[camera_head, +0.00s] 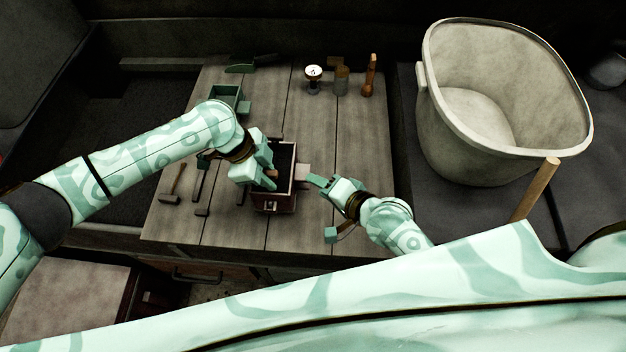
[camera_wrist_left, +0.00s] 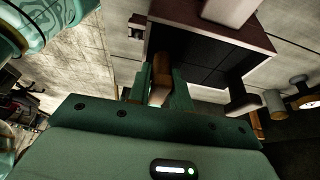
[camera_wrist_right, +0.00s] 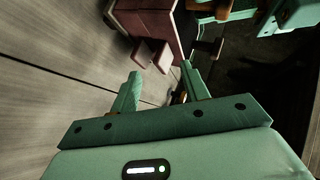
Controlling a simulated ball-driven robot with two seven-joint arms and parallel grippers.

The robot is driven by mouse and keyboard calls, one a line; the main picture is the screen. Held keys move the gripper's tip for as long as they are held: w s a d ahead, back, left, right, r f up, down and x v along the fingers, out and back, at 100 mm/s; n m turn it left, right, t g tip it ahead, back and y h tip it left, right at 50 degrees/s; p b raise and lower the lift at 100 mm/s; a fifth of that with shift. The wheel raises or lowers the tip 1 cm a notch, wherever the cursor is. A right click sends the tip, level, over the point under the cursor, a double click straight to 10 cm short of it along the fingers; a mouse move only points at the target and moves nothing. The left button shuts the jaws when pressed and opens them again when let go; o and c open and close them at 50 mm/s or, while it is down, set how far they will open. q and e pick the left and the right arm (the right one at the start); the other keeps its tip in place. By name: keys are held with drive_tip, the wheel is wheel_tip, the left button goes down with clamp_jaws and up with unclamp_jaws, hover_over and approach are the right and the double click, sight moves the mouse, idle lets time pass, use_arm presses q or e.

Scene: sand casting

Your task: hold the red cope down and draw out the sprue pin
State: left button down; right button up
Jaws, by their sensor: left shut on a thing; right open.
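The red cope (camera_head: 273,205), a dark red box with a dark fill, stands on the bench; its side also shows in the right wrist view (camera_wrist_right: 158,18). My left gripper (camera_head: 268,172) is over the cope, shut on the tan wooden sprue pin (camera_wrist_left: 160,78). The pin's lower end is hard to make out. My right gripper (camera_head: 312,178) is open at the cope's right side. In the right wrist view a pinkish lug (camera_wrist_right: 152,54) of the cope lies just beyond its open fingertips (camera_wrist_right: 161,75); I cannot tell if they touch.
A hammer (camera_head: 173,187) and other small tools lie left of the cope. A large pale bucket (camera_head: 450,135) stands right.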

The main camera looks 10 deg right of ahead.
drive_tip(key=shift+x, duration=2.3)
clamp_jaws()
use_arm(q)
drive_tip(key=shift+s, duration=0.1)
use_arm(e)
drive_tip(key=shift+s, duration=0.1)
drive_tip(key=shift+c, duration=1.1)
unclamp_jaws()
